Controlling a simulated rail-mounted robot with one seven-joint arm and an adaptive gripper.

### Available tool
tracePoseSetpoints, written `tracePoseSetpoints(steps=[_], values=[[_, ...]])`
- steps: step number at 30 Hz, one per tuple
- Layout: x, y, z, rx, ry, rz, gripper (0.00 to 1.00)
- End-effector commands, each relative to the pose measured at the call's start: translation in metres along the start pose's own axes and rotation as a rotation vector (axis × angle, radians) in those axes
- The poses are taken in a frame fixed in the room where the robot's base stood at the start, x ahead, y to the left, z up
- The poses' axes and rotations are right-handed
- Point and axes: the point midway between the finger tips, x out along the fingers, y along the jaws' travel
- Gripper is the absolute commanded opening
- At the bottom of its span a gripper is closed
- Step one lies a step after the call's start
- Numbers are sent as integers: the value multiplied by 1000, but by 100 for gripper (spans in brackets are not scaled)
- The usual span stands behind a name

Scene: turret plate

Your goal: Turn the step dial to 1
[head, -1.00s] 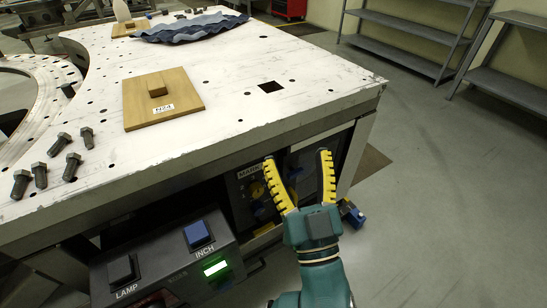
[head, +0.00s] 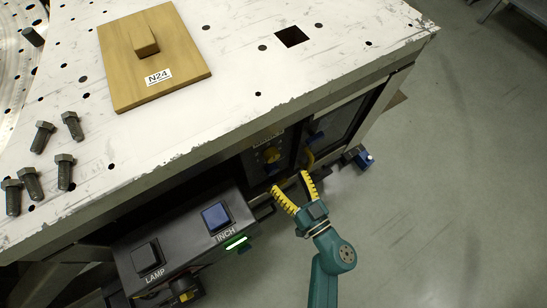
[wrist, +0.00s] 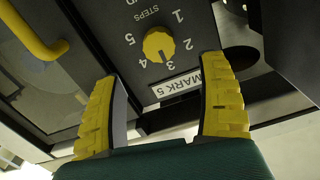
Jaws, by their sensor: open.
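The step dial is a round yellow knob (wrist: 158,45) on a dark panel in the wrist view, with STEPS and the numbers 1 to 5 around it. A dark mark on the knob seems to point toward 3, though it is small. The dial also shows in the head view (head: 272,155), under the table edge. My gripper (head: 290,182) is open and empty, its yellow fingers toward the panel. In the wrist view its fingertips (wrist: 157,65) stand either side of the dial, apart from the knob.
A MARK 5 label (wrist: 177,85) sits beside the dial. A curved yellow handle (wrist: 38,35) is at the wrist view's upper left. A console with LAMP and blue INCH (head: 216,217) buttons stands left of my gripper. The table edge overhangs the panel. Open floor lies right.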

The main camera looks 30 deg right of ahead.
Motion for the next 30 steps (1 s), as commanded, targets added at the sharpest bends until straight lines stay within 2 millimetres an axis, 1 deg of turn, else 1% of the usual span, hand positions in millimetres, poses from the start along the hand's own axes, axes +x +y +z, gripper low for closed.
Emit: tracePoseSetpoints(steps=[1,6,10,12,15,22,23,24,29,30], values=[[14,-1,6,-4,3,-7,75],[53,0,5,-4,4,-5,75],[75,0,3,-3,3,-1,75],[82,0,2,-2,2,-1,75],[87,0,0,-2,1,0,75],[88,0,-1,-1,1,1,75],[88,0,-1,-1,1,1,72],[88,0,-1,-2,1,1,64],[88,0,-1,-2,1,1,33],[88,0,-1,-2,1,1,26]])
